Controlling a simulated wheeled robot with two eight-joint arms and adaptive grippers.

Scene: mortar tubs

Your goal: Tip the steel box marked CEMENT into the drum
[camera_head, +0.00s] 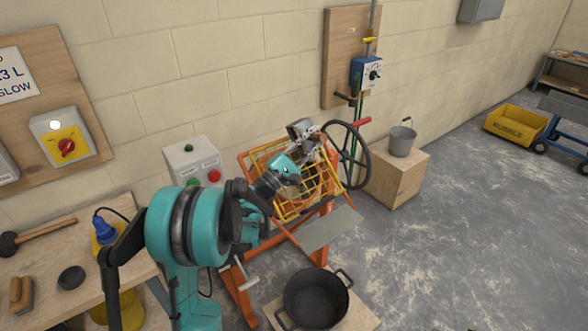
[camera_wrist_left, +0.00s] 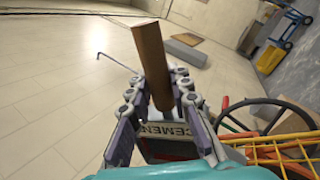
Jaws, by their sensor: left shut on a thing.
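The steel box marked CEMENT (camera_wrist_left: 172,130) is between the fingers of my left gripper (camera_wrist_left: 160,104) in the left wrist view, with its label facing the camera. A brown wooden handle (camera_wrist_left: 152,62) stands up between the fingers. In the head view the grey steel box (camera_head: 299,129) is held by my left gripper (camera_head: 306,146), above the back of the mixer's yellow grid guard (camera_head: 254,160). The drum is mostly hidden behind the guard and my arm. How far the box is tilted, and what is in it, I cannot tell. My right gripper is not in view.
A black handwheel (camera_head: 347,156) stands right of the guard, close to the box. A grey bucket (camera_head: 402,140) sits on a wooden block (camera_head: 399,177). A black tub (camera_head: 316,299) stands below the mixer.

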